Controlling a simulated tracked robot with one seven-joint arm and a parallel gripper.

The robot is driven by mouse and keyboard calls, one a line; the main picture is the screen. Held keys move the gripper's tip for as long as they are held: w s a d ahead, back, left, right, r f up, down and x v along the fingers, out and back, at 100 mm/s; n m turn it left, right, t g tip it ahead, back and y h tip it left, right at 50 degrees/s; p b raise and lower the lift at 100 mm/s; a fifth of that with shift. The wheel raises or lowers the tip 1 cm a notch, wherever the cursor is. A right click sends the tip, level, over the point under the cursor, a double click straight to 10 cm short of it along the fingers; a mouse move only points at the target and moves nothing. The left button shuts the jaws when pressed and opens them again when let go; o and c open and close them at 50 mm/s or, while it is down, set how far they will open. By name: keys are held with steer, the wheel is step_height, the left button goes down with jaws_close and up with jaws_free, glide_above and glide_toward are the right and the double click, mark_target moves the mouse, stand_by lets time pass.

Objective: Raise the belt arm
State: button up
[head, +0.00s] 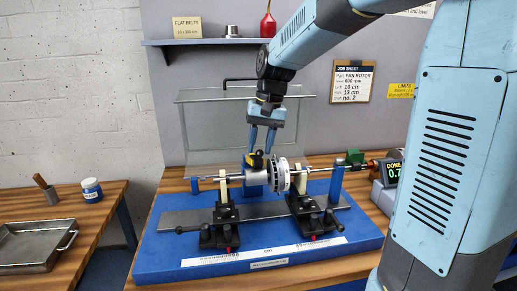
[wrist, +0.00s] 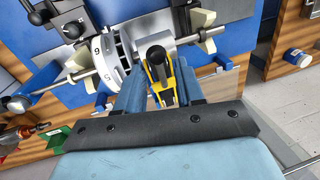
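The belt arm shows as a yellow and black handle (head: 257,160) beside the rotor, low at the middle of the balancing stand. In the wrist view its black round knob and yellow frame (wrist: 158,68) lie between my fingers. My gripper (head: 259,152) points down from above, with its fingertips apart around the top of the handle. In the wrist view my gripper (wrist: 158,82) has one blue finger on each side of the handle. I see no clear grip on it. The rotor (head: 278,175) with its numbered disc (wrist: 106,62) sits on a horizontal shaft. The belt is hard to make out.
Two black supports (head: 222,228) with cream uprights carry the shaft on a blue base (head: 170,250). A clear guard (head: 215,125) stands behind. A tray (head: 35,245) and blue jar (head: 91,190) are on the left bench.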

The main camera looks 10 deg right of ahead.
steer(key=shift+a+f, duration=0.15)
steer(key=shift+f, duration=0.65)
jaws_close()
steer(key=shift+a, duration=0.1)
